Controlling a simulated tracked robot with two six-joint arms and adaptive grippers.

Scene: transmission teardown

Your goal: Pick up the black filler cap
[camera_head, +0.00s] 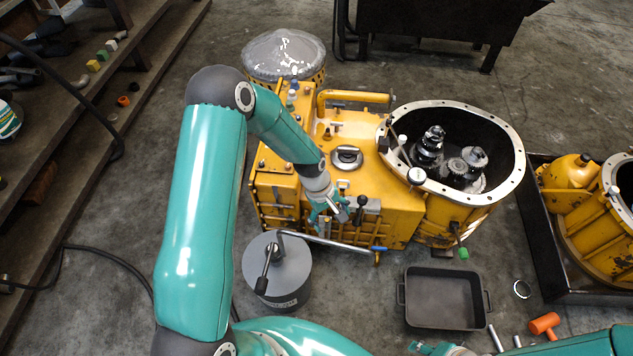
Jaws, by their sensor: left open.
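A round dark cap in a pale metal ring (347,156), which looks like the black filler cap, sits on top of the yellow transmission housing (390,205). My left gripper (331,212) is open, pointing down over the front edge of the housing. It is below the cap in the picture and apart from it. A black-knobbed lever (361,203) stands just right of the gripper. Part of my right arm shows at the bottom right. What seems to be its gripper (436,349) is cut by the bottom edge, and its fingers are unclear.
A round bell housing (508,180) with dark gears is open at the right. A grey drum (291,270) stands in front. An empty black tray (445,300) and an orange mallet (544,324) lie on the floor. A yellow handle bar (353,97) rises behind the cap.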

